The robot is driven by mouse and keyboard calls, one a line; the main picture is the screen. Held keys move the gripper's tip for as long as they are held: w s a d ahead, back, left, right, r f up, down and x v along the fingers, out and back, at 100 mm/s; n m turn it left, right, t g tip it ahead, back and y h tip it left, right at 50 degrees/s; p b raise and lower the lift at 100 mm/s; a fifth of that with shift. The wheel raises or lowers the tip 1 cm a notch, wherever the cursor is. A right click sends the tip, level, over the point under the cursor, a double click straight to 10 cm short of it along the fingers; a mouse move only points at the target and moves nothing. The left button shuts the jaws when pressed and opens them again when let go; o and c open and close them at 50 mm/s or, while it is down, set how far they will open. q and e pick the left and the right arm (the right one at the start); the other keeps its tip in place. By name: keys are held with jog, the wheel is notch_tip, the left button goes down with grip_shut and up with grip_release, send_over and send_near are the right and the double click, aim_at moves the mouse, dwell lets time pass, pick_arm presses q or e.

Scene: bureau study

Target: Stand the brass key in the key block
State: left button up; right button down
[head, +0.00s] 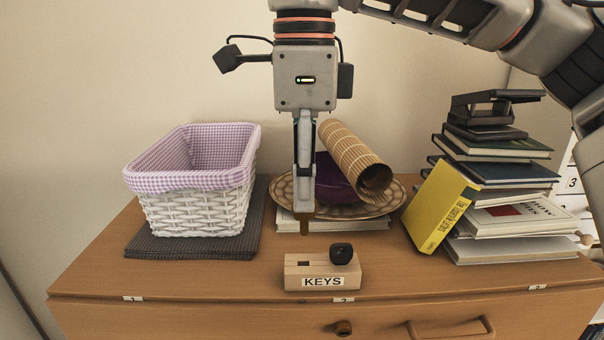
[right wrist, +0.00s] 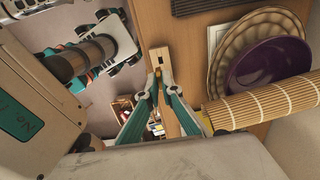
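My right gripper (head: 304,212) points straight down above and behind the left part of the wooden key block (head: 295,283). Its fingers are together on a small brown-gold piece, which looks like the brass key (head: 304,227); most of it is hidden between the fingertips. The piece is apart from the block. The block, labelled KEYS, has a dark slot at its left and a black fob (head: 342,253) standing at its right. In the right wrist view the block (right wrist: 160,52) lies just beyond my fingertips (right wrist: 157,76). My left gripper seems to show partly there (right wrist: 118,42), its fingers unclear.
A white wicker basket (head: 195,210) on a dark mat stands left. Behind the gripper are a patterned plate (head: 281,188), a purple bowl (head: 330,180) and a rolled bamboo mat (head: 352,160). Stacked books and a yellow book (head: 440,207) stand right. The cabinet top around the block is clear.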

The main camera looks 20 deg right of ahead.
aim_at(303, 218)
jog(key=shift+w+f, duration=0.1)
jog(key=shift+f, duration=2.15)
jog(key=shift+f+b, duration=0.6)
jog(key=shift+f, duration=0.9)
dwell(0.8)
jog(key=c, duration=2.3)
grip_release()
jog(key=o, duration=0.6)
jog(key=shift+r, duration=0.1)
